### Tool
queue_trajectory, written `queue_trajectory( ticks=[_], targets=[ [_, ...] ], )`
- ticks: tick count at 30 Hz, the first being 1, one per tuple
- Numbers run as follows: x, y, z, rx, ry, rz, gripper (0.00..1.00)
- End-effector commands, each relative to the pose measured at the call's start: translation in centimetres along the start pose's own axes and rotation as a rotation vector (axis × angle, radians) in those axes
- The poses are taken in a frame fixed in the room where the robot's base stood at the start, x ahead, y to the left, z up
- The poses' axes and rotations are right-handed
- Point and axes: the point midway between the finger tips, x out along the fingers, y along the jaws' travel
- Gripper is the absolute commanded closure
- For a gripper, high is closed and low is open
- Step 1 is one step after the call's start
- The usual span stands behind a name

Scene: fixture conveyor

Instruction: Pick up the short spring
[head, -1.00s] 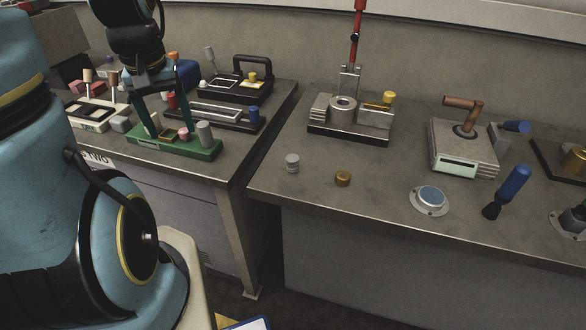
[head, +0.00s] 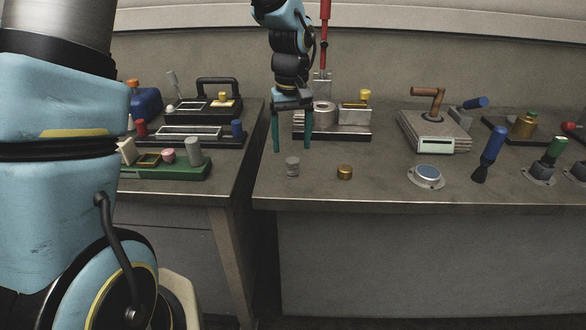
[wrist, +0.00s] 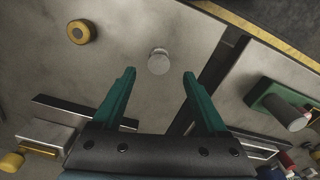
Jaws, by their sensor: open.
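The short spring looks like a small grey ribbed cylinder (head: 292,166) standing upright on the right-hand table, near its front left part. In the wrist view the grey piece (wrist: 158,61) shows as a round top just past the fingertips, centred between them. My gripper (head: 292,149) points down with its green fingers apart, above or slightly behind the grey piece in the head view. In the wrist view the gripper (wrist: 160,73) is open and nothing is between its fingers. Whether the fingers are level with the piece cannot be told.
A brass ring-like piece (head: 345,172) stands to the right of the grey one. A metal fixture block (head: 345,127) sits behind. A gap separates the left table, which holds a green fixture (head: 165,170).

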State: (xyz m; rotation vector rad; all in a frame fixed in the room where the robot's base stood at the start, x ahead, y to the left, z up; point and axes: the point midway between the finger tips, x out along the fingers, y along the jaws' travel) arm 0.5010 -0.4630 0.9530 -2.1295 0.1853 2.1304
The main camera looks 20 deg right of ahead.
Motion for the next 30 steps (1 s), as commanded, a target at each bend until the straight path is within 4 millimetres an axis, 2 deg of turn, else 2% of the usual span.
queue_trajectory(
  ticks=[3,8,18,26,30],
  targets=[
    [1.3,0.0,0.1,-0.001,-0.002,0.0,0.24],
    [2.2,0.0,0.0,0.001,-0.002,-0.001,0.24],
    [6.5,0.2,0.0,0.0,-0.001,-0.001,0.24],
    [7.0,0.2,-0.1,-0.001,0.001,0.0,0.24],
    [6.9,0.2,-0.1,-0.001,0.001,0.0,0.36]
  ],
)
